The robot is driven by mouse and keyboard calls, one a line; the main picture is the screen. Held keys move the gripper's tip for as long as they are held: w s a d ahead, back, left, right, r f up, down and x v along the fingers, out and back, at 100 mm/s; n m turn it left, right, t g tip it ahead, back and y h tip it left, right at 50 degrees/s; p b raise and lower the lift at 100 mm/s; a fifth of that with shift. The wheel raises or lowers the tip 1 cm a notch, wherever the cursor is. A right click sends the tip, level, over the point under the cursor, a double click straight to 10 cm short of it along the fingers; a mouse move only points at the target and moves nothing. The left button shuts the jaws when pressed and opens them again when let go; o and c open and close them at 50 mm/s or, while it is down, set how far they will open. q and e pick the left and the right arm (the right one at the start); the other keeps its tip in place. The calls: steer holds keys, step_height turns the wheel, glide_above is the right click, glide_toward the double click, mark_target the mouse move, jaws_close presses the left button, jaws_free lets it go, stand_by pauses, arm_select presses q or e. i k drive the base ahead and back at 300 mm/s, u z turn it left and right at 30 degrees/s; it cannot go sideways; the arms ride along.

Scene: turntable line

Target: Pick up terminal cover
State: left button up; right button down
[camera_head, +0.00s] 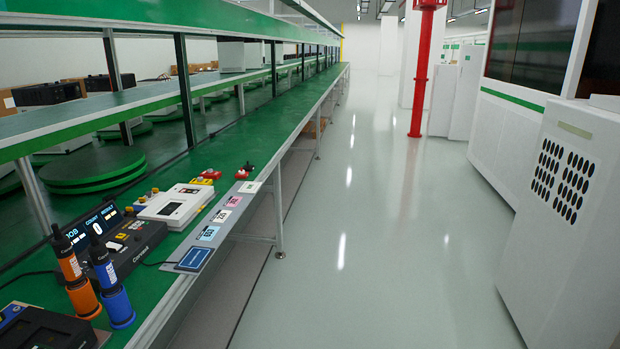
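I cannot make out a terminal cover for certain in the head view. Neither of my grippers shows in this view. A long green workbench (222,215) runs from the near left into the distance. On its near end lie a white boxed device (177,204) and a black control box (128,245) with buttons. An orange-and-black tool (77,278) and a blue-and-black tool (112,287) stand upright at the front. Small red items (241,174) lie farther along the bench.
A grey ledge with coloured labels (208,234) edges the bench. Green turntables (95,168) stand behind it at the left. A digital counter display (95,226) stands nearby. White machines (570,190) line the right side, with a red post (421,75) farther off. The aisle floor (375,240) is clear.

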mark_target(208, 182)
steer(key=z, duration=0.6)
steer(key=i, duration=2.75)
steer(key=u, duration=0.3)
steer(key=i, duration=1.65)
steer(key=u, duration=2)
steer(key=i, duration=0.8)
steer(key=u, duration=0.65)
